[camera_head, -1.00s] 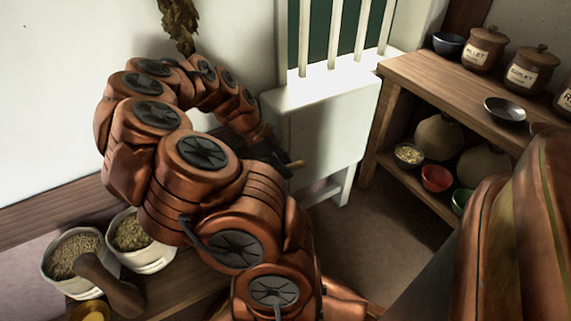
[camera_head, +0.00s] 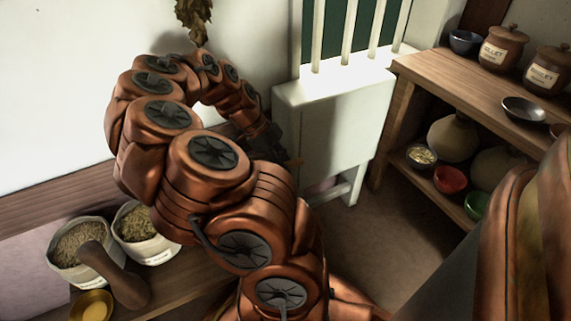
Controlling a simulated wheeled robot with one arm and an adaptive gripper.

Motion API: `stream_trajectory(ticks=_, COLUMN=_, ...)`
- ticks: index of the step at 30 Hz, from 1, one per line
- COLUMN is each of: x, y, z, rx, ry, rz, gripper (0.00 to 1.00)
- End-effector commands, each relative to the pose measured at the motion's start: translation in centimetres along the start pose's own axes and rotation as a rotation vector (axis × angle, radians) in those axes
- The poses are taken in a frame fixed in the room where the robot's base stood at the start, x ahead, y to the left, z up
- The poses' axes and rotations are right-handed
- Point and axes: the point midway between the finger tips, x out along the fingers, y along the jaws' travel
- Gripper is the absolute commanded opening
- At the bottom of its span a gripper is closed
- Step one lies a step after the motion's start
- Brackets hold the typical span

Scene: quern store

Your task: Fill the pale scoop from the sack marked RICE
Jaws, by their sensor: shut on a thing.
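My gripper (camera_head: 277,143) is small and dark at the end of my copper arm, in front of the white cabinet under the window. It is shut on a thin light-brown piece (camera_head: 296,162), of which only a short end shows; I cannot tell whether it is the pale scoop.
A dark brown wooden tool (camera_head: 114,275) leans by the left sack, near a golden bowl (camera_head: 92,307). At right, a wooden shelf (camera_head: 440,75) carries labelled jars (camera_head: 502,47) and a dark dish (camera_head: 524,110), with small bowls and round pots below. Bare floor (camera_head: 380,240) lies between.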

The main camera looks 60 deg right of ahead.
Motion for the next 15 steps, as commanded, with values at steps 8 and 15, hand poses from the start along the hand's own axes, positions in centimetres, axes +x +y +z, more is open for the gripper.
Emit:
stream_trajectory(ticks=8, x=0.6, y=0.1, z=-0.4, rx=0.0, ry=-0.116, rz=0.003, gripper=0.0)
stream_trajectory(ticks=15, x=1.1, y=0.0, z=-1.3, rx=0.002, ry=-0.233, rz=0.001, gripper=0.0)
